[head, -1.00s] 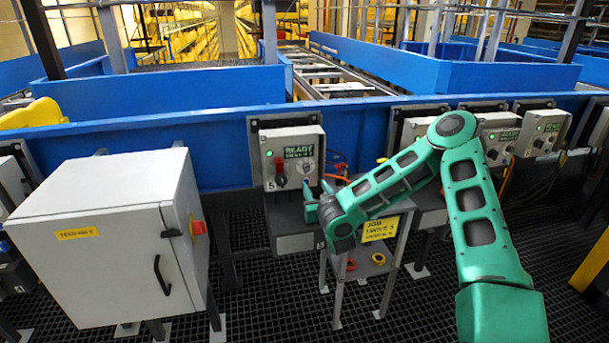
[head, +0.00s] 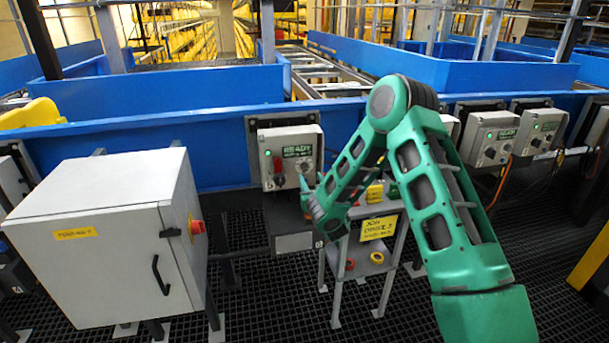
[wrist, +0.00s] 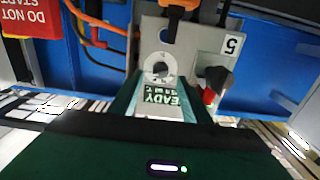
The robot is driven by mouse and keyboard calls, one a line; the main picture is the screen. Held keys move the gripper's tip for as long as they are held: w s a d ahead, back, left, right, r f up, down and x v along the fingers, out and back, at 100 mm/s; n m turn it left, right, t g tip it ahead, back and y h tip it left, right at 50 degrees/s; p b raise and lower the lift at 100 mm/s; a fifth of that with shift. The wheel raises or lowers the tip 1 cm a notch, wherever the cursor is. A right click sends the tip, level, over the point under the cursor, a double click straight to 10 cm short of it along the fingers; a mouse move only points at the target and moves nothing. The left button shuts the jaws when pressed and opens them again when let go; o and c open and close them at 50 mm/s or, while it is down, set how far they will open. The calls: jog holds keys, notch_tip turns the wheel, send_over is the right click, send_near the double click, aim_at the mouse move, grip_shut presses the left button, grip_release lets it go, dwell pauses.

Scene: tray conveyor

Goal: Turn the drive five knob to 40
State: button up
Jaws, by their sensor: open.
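The drive five box (head: 267,141) is a grey control box on the blue conveyor side, with a green READY display (head: 298,150). In the head view my gripper (head: 308,192) is close in front of the box's lower right. I cannot read the knob's setting or tell whether a finger touches it.
A red and black switch handle (wrist: 213,82) sits beside the knob. A large grey cabinet (head: 95,240) stands at the left. A small stand with a yellow job card (head: 378,228) is below my arm. More control boxes (head: 490,138) line the conveyor to the right. Cables (wrist: 95,25) hang near the box.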

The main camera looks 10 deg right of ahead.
aim_at(306, 170)
jog(key=shift+w, duration=2.85)
